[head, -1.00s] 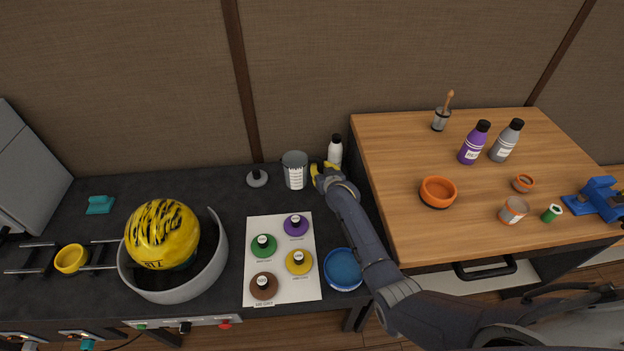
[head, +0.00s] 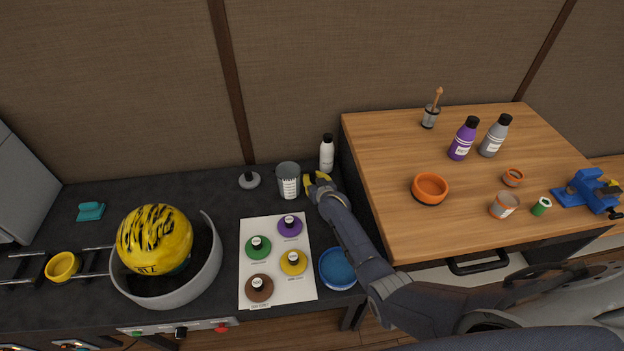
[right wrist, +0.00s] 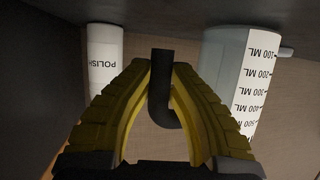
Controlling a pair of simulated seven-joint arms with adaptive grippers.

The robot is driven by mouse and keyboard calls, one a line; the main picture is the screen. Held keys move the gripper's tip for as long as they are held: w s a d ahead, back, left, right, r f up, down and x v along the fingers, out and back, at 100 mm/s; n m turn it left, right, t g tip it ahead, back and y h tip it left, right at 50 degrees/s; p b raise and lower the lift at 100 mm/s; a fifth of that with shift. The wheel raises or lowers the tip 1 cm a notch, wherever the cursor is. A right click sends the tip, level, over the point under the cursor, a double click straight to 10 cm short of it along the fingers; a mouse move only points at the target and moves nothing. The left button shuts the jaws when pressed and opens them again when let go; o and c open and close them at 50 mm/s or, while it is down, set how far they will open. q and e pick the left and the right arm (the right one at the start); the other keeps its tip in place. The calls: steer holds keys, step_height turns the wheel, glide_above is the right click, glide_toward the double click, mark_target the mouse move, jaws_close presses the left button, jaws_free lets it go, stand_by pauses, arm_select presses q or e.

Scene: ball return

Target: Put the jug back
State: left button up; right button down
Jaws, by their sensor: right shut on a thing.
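The jug (head: 288,182) is a grey measuring jug with a white millilitre scale, upright at the back of the dark bench. It also shows in the right wrist view (right wrist: 228,75), where its spout points away from my gripper. My right gripper (head: 318,184) is right of the jug, with its yellow fingers shut on the jug's black handle (right wrist: 161,85). I cannot tell whether the jug's base touches the bench. My left gripper is not in view.
A white polish bottle (head: 327,153) stands close behind my right gripper. A dark knobbed weight (head: 249,180) is left of the jug. A white sheet (head: 277,283) with coloured knobbed pieces lies in front, beside a blue round dish (head: 338,268). The raised wooden top (head: 385,150) is at right.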

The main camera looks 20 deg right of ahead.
steer(key=shift+f, duration=0.1)
steer(key=c, duration=1.3)
jaws_free()
steer(key=v, duration=1.2)
